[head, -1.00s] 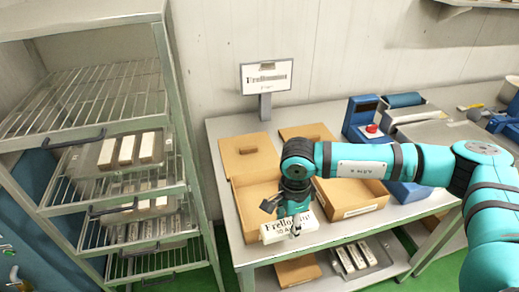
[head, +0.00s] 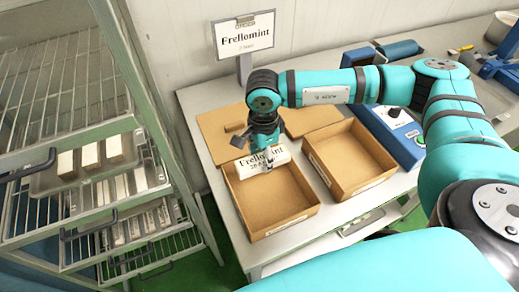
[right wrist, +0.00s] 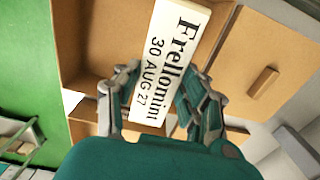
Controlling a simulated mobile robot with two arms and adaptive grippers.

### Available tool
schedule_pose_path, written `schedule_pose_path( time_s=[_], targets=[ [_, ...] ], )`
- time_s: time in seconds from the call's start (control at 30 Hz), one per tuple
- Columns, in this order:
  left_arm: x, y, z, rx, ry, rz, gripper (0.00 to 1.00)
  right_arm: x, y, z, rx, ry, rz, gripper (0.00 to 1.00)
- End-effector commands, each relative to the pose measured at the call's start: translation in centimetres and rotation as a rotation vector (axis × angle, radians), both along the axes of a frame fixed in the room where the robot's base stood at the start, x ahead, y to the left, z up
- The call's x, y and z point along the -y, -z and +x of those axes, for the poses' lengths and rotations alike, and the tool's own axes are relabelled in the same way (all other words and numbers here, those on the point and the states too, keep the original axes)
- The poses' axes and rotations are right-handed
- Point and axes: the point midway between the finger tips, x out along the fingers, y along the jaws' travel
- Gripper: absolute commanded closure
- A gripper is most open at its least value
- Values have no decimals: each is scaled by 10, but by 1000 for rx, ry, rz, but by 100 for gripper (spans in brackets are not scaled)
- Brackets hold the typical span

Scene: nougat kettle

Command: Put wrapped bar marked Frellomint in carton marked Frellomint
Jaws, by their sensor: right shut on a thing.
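The white wrapped bar (head: 263,163) reads Frellomint; in the right wrist view the bar (right wrist: 170,62) also shows 30 AUG 27. My right gripper (head: 262,158) is shut on it, with fingers (right wrist: 163,95) on either side of it. The bar appears above the back part of the left open carton (head: 275,209); the gap in height is hard to judge. That carton's empty floor shows in front of the bar. Its own marking is not readable. A sign (head: 245,35) reading Frellomint stands behind it. My left gripper is not in view.
A second open, empty carton (head: 347,160) stands right of the first. Carton lids (head: 213,130) lie behind. A blue device (head: 395,140) stands at right. A wire rack (head: 62,110) with trays of white bars (head: 90,157) is at left.

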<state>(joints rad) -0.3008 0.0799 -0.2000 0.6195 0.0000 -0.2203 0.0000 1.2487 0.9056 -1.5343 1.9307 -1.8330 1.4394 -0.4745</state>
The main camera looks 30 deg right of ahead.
Motion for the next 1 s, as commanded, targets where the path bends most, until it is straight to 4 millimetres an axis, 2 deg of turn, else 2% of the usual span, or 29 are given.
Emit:
schedule_pose_path(
  time_s=[0.43,0.63,0.8,1.0],
  targets=[
    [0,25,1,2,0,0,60,0,48,0,0,0,-1,96],
    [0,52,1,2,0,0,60,0,73,0,0,0,0,96],
    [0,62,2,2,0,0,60,0,83,0,1,-1,0,96],
    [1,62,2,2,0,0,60,0,83,1,1,-1,0,96]
  ],
)
